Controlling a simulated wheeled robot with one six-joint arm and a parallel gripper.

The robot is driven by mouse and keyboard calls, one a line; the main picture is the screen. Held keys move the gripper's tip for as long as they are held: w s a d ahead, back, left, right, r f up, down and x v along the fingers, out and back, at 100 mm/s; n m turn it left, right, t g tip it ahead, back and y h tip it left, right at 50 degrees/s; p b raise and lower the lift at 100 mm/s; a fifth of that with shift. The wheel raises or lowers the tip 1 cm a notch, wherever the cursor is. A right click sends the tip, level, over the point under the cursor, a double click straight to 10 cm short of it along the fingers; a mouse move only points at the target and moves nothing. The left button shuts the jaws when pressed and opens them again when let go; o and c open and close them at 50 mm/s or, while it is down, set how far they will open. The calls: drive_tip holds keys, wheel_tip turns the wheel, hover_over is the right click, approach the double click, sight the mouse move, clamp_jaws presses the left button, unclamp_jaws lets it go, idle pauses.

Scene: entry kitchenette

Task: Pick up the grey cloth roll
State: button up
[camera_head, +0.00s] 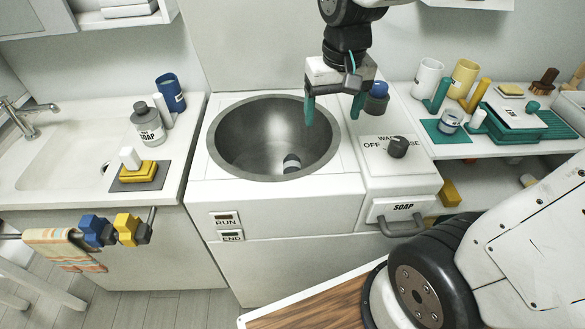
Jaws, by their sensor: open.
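A small grey and white roll (291,164), which looks like the grey cloth roll, lies low inside the round metal drum (224,166), near its front edge. The drum's front rim hides part of it. My gripper (333,112) is open and empty, with two green fingers pointing down. In the picture its left finger is in front of the drum's right side and its right finger is by the drum's right rim. The gripper appears above and to the right of the roll, apart from it.
A green tray (545,133), cups and bottles crowd the right shelf. A sink (60,165) with a soap bottle (148,127) is at left. A wooden-topped surface (310,310) is in front.

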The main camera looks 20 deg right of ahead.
drive_tip(key=w+f+m, duration=0.1)
drive_tip(key=w+f, duration=0.8)
drive_tip(key=f, duration=0.1)
drive_tip(key=m, duration=0.1)
hover_over(292, 163)
drive_tip(key=shift+g, duration=0.4)
drive_tip(key=f, duration=1.3)
drive_tip(key=shift+s+d, duration=0.1)
drive_tip(key=shift+d, duration=0.2)
drive_tip(key=f, duration=0.8)
drive_tip(key=shift+a+f, duration=0.1)
drive_tip(key=shift+a, duration=0.2)
drive_tip(key=c, duration=1.1)
